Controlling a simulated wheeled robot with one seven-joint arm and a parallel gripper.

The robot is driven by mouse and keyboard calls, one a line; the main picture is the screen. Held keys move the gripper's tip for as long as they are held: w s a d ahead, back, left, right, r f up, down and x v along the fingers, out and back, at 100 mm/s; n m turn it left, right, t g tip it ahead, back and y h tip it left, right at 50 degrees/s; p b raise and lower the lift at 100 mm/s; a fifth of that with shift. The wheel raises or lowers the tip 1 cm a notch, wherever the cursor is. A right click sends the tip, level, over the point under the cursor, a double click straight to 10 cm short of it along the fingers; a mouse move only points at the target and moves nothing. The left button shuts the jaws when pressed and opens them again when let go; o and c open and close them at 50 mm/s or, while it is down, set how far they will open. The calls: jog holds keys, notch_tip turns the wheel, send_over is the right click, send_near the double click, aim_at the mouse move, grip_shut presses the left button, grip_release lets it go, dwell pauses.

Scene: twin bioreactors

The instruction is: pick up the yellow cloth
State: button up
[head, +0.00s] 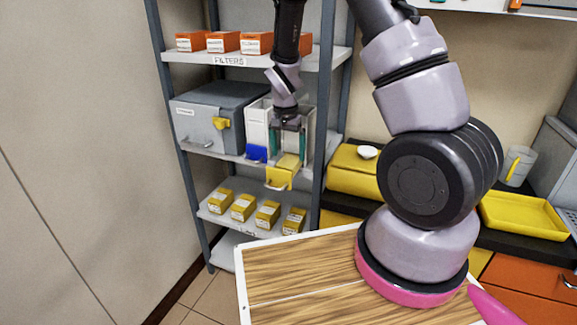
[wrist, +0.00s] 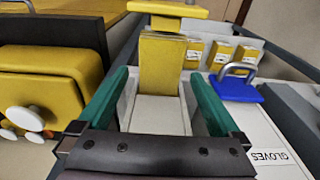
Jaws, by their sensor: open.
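A white holder (wrist: 158,115) stands open on the middle shelf, beside the white box labelled GLOVES (wrist: 268,130). A flat yellow piece, which looks like the folded yellow cloth (wrist: 162,66), sits at the holder's far end in the wrist view. Beyond it is a yellow front flap with a metal handle (wrist: 168,8), which also juts out past the shelf edge in the head view (head: 279,180). My gripper (head: 289,150) points down at the holder, with its teal fingers apart. In the wrist view the fingers lie either side of the holder's opening, with nothing visibly held between them.
A grey box with a yellow latch (head: 207,115) stands left of the holders. Orange boxes (head: 222,42) are on the shelf above, and small yellow boxes (head: 243,207) below. A shelf post (head: 324,120) stands just right of my gripper. A wooden-topped table (head: 300,275) is in front.

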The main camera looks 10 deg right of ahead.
aim_at(289, 161)
jog(key=shift+w+d+f, duration=0.1)
jog(key=shift+w+f, duration=0.05)
jog(key=shift+f, duration=0.6)
jog(key=shift+w+f, duration=0.1)
jog(key=shift+f, duration=0.65)
jog(key=c, duration=1.2)
jog(key=shift+o, duration=0.2)
jog(key=shift+s+r, duration=0.15)
jog(key=shift+r, duration=0.25)
notch_tip(289, 161, up, 6)
jog(key=shift+r, duration=0.1)
jog(key=s+a, duration=1.1)
jog(key=s, duration=0.5)
jog(key=shift+a, duration=0.35)
